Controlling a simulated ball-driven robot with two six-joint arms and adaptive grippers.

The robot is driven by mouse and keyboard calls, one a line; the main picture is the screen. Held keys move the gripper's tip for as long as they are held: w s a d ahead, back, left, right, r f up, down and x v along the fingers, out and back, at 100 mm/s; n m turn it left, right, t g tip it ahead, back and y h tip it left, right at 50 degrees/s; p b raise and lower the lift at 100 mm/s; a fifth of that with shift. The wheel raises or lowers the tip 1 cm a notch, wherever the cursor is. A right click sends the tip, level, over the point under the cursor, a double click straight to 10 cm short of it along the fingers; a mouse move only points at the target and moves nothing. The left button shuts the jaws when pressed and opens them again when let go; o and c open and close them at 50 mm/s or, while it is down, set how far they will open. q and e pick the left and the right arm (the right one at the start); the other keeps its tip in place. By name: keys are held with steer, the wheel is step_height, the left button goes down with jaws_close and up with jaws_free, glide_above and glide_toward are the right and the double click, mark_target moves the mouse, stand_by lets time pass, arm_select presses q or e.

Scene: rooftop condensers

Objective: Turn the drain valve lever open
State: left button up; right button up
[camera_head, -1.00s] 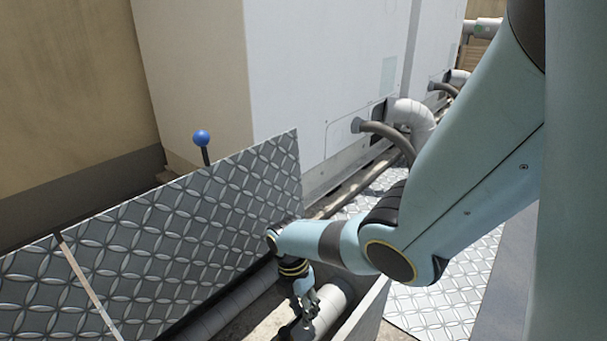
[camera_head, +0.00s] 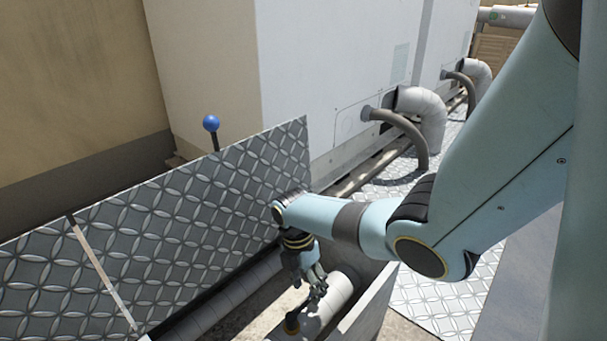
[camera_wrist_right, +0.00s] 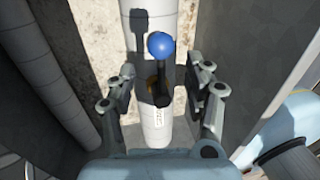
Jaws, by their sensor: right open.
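The drain valve lever, a dark stem with a blue ball knob (camera_wrist_right: 160,45), shows in the right wrist view. It rises from a dark and brassy valve body (camera_wrist_right: 155,92) on a pale pipe (camera_wrist_right: 158,128). My right gripper (camera_wrist_right: 166,78) is open, with one finger on each side of the lever and gaps between; contact is not visible. In the head view my right gripper (camera_head: 312,283) reaches down into the trench over the pale pipe (camera_head: 330,305). There the lever's knob is not visible. My left gripper is out of view.
A raised tread-plate panel (camera_head: 200,215) stands left of my right arm, with another blue ball on a stem (camera_head: 211,123) at its top edge. Condenser cabinets (camera_head: 330,60) stand behind. A trench wall (camera_head: 372,308) lies right of the gripper. A second pipe (camera_wrist_right: 55,85) runs at left.

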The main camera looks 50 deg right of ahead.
step_height(320, 180, up, 8)
steer(key=w, duration=0.1)
steer(key=shift+w+r, duration=0.25)
steer(key=shift+w, duration=0.15)
